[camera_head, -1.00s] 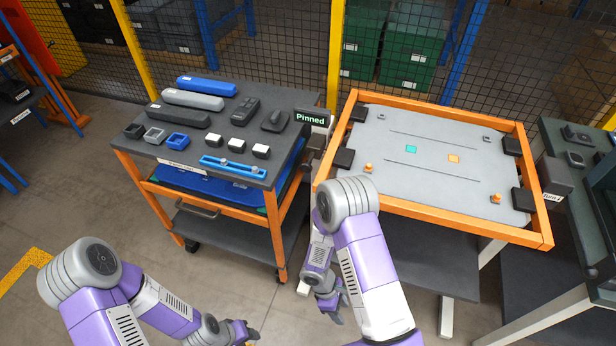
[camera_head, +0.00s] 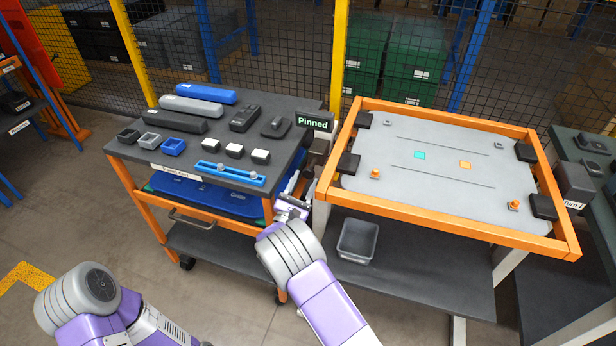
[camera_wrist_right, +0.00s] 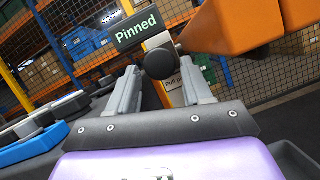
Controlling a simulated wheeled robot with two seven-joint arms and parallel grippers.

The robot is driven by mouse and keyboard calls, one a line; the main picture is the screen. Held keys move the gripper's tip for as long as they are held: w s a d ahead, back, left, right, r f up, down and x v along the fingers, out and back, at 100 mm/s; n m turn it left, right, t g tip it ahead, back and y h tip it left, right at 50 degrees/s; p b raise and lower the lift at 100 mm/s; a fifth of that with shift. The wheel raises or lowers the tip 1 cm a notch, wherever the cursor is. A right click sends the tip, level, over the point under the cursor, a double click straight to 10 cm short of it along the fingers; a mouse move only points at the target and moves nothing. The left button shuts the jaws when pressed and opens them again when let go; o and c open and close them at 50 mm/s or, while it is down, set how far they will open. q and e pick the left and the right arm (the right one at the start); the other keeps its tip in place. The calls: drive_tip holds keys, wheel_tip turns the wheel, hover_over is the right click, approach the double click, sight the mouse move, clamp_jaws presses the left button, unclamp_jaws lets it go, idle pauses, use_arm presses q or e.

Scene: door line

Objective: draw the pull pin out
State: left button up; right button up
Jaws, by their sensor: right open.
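The pull pin shows in the right wrist view as a round black knob (camera_wrist_right: 160,63) just below the green-lettered "Pinned" sign (camera_wrist_right: 138,27). A partly hidden label sits behind it. My right gripper (camera_wrist_right: 160,76) is open, with one finger on each side of the knob in the picture; I cannot tell whether they touch it. In the head view my right gripper (camera_head: 296,190) is between the cart and the orange-framed table, below the "Pinned" sign (camera_head: 313,123); the knob is not clear there. My left gripper is out of view; only its arm shows.
A cart (camera_head: 290,148) with blocks, small trays and a blue rail stands left of my right gripper. The orange-framed table (camera_head: 440,222) is at right, with a grey bin (camera_head: 357,241) on the shelf below. Mesh fencing runs behind.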

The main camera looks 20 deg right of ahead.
sight(307, 177)
drive_tip(key=shift+x, duration=1.55)
drive_tip(key=shift+c, duration=0.5)
